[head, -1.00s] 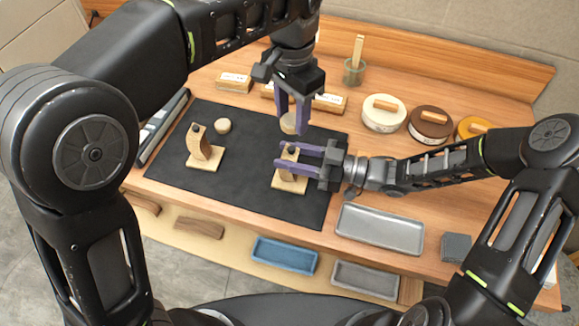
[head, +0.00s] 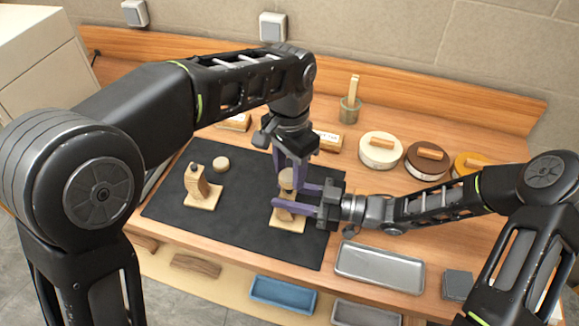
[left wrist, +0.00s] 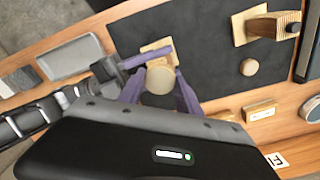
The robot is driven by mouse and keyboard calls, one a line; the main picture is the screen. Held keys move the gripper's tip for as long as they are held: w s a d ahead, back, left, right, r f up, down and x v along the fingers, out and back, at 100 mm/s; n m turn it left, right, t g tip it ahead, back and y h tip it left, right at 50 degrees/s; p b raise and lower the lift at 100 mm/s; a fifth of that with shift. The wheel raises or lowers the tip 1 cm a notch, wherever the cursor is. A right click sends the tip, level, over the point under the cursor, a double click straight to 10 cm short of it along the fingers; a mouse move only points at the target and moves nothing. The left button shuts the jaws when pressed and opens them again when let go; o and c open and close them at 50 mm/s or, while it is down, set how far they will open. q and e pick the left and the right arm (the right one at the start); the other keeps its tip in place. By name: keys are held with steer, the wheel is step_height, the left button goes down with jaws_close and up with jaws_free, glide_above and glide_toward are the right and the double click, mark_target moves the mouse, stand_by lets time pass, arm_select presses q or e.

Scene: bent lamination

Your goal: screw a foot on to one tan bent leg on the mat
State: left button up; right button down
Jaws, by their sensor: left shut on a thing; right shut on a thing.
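My left gripper (head: 287,172) comes down from above and is shut on a round wooden foot (head: 287,179). The foot is at the top of a tan bent leg (head: 285,214); I cannot tell whether its thread has caught. The left wrist view shows the foot (left wrist: 160,79) between the purple fingers. My right gripper (head: 303,201) reaches in from the right and is shut on that leg, mostly hiding it. A second tan bent leg (head: 203,188) stands on its base on the left of the black mat (head: 240,225), a dark stud on top. A loose round foot (head: 221,164) lies beside it.
Round tins in cream (head: 380,150), brown (head: 427,158) and yellow stand at the back right, near a cup (head: 349,110) with a stick. A grey metal tray (head: 379,267) lies right of the mat. Blue (head: 282,294) and grey trays sit below the front edge.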

stand_by(0.6)
arm_select(q)
steer(key=shift+f, duration=0.9)
steer(key=shift+f, duration=0.55)
stand_by(0.4)
